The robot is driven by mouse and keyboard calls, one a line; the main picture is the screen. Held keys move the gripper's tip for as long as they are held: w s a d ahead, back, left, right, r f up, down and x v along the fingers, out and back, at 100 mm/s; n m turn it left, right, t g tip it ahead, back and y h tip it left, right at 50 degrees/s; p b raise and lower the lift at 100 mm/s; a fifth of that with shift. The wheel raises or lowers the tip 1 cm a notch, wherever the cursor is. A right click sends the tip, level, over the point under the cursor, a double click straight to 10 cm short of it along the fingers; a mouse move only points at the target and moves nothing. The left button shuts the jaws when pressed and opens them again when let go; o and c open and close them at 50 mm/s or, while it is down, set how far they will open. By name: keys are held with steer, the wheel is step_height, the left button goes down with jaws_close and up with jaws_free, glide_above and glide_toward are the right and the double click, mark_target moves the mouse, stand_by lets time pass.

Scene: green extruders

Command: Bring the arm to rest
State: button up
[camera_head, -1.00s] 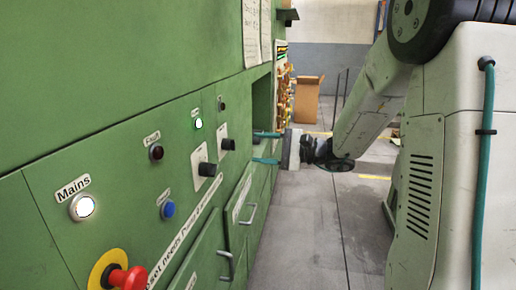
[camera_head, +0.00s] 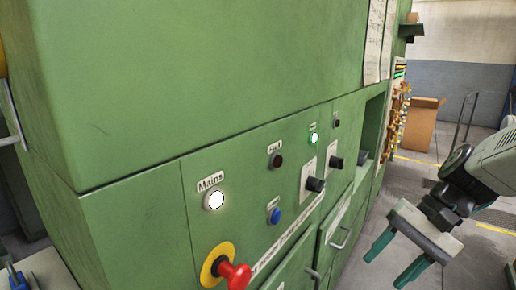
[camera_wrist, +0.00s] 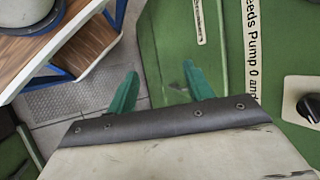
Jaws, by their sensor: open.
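My gripper (camera_head: 396,257) is at the lower right of the head view, with its two green fingers apart and nothing between them. It hangs in free space in front of the green machine (camera_head: 220,60), clear of its panel. In the wrist view my gripper (camera_wrist: 158,80) shows both green fingers spread, with floor and green panel beyond. My arm (camera_head: 490,165) reaches in from the right edge.
A cardboard box (camera_head: 420,122) stands behind. A wooden-topped table (camera_wrist: 65,55) shows in the wrist view. Grey floor lies right of the machine.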

steer(key=s+d+r+n+t+h, duration=0.1)
steer(key=s+r+n+h, duration=0.1)
steer(key=s, duration=0.3)
steer(key=s+d+r+n+t+h, duration=0.1)
steer(key=s+r+n+h, duration=0.1)
steer(key=s+h, duration=0.3)
steer(key=shift+s+d+n+t, duration=0.2)
steer(key=shift+d+n+t, duration=0.1)
steer(key=shift+n, duration=0.5)
steer(key=shift+c, duration=0.2)
